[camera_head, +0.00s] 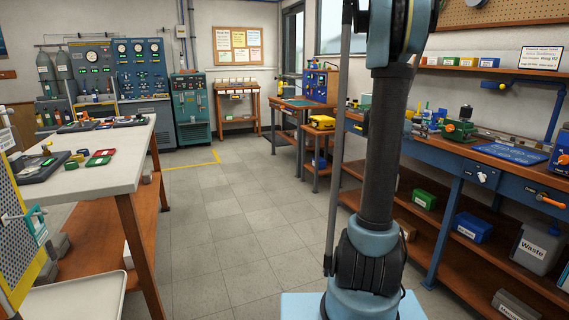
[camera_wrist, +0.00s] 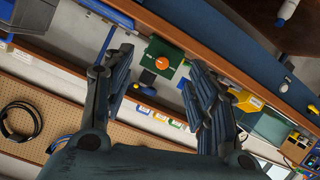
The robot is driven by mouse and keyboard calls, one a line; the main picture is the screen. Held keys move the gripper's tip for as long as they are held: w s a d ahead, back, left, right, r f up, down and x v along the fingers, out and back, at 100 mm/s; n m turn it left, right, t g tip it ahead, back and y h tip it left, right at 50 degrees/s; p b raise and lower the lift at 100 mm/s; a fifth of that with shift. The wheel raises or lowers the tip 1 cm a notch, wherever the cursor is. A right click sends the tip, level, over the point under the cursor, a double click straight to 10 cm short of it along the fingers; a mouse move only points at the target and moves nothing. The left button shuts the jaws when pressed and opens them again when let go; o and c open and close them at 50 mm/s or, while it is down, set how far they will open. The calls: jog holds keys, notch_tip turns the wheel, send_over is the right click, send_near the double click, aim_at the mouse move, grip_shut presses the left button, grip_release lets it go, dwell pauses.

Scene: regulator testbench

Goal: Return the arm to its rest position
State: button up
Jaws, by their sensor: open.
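My gripper (camera_wrist: 160,68) shows only in the wrist view. Its two dark fingers are spread wide apart with nothing between them. My arm (camera_head: 375,160) stands upright right of centre in the head view and runs out of the top of the picture, so its upper part and the gripper are hidden there. In the wrist view a green box with an orange knob (camera_wrist: 164,61) lies beyond the gap between the fingers, apart from them.
A blue workbench (camera_head: 425,160) with tools runs along the right, a grey Waste bin (camera_head: 538,247) on its lower shelf. A white-topped table (camera_head: 100,165) with trays stands left. The tiled floor (camera_head: 220,220) between is clear. The wrist view shows a pegboard (camera_wrist: 75,110).

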jog(key=s+a+f+n+g+y, duration=0.1)
jog(key=s+a+f+n+y, duration=0.2)
jog(key=s+a, duration=0.9)
jog(key=s+a+f+n+g+y, duration=0.1)
jog(key=s+a+f+n+y, duration=0.3)
jog(key=s+a+f, duration=0.6)
jog(key=s+a+f+n+g+y, duration=0.1)
jog(key=s+a+f+n+y, duration=0.2)
jog(key=s+a, duration=1.1)
jog(key=s+f+y, duration=0.3)
jog(key=f, duration=0.1)
jog(key=shift+s+a, duration=0.25)
jog(key=shift+s, duration=0.05)
jog(key=c, duration=0.4)
jog(key=shift+a+n, duration=0.1)
jog(key=shift+n, duration=0.2)
jog(key=shift+c, duration=0.4)
